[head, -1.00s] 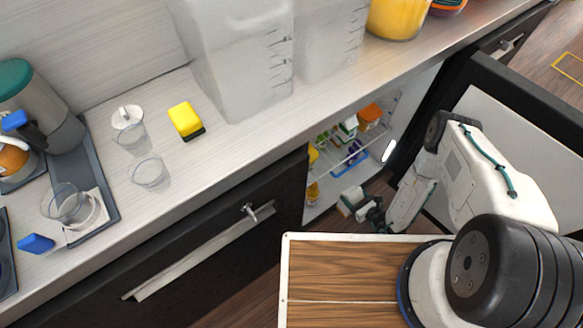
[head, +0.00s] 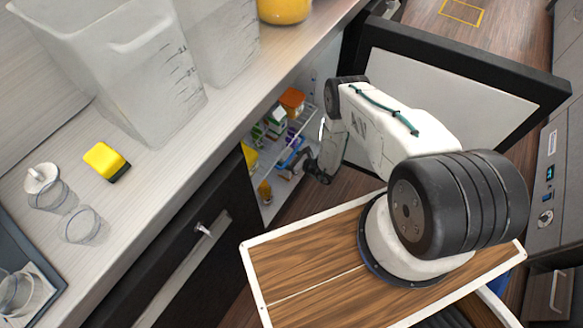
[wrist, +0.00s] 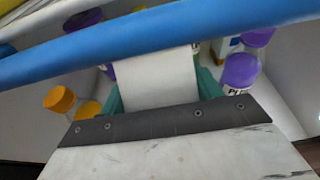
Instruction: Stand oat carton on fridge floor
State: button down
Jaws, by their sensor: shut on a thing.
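In the wrist view my gripper (wrist: 155,92) is shut on a white carton (wrist: 157,72), held between its teal fingers. I take this to be the oat carton; its label is not visible. In the head view my gripper (head: 312,166) is at the opening of the fridge, below and to the right of its wire shelf (head: 303,124). The carton is too small and covered there to tell its tilt. Whether the carton touches the floor cannot be told.
A blue bar (wrist: 90,54) crosses close in front of the carton in the wrist view. Purple-capped bottles (wrist: 240,75) stand to the right, an orange-capped bottle (wrist: 62,101) to the left. The fridge door (head: 450,90) stands open right of my arm.

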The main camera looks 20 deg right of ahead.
jog(key=shift+w, duration=1)
jog(key=shift+w+f, duration=0.1)
jog(key=shift+f, duration=1.7)
jog(key=shift+c, duration=1.6)
grip_release()
jog(key=shift+d, duration=0.1)
jog(key=v, duration=1.2)
